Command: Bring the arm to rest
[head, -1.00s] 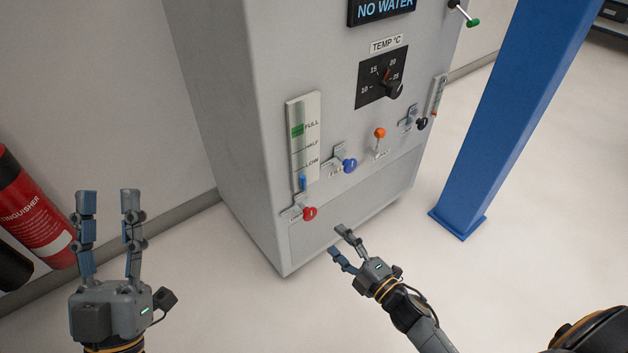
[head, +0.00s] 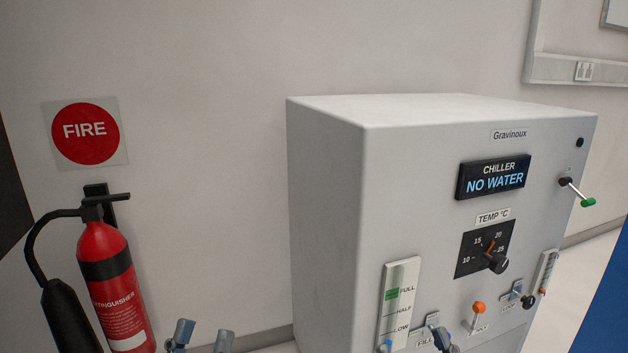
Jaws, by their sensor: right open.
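My left gripper (head: 202,336) shows only as two fingertips at the bottom edge. They stand apart with nothing between them, in front of the wall left of the chiller.
A red fire extinguisher (head: 112,290) hangs on the wall at left under a round FIRE sign (head: 85,133). The chiller front carries a temperature dial (head: 485,250), a level gauge (head: 398,300), an orange knob (head: 479,307) and a green-tipped lever (head: 577,192). A blue post (head: 608,300) stands at right.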

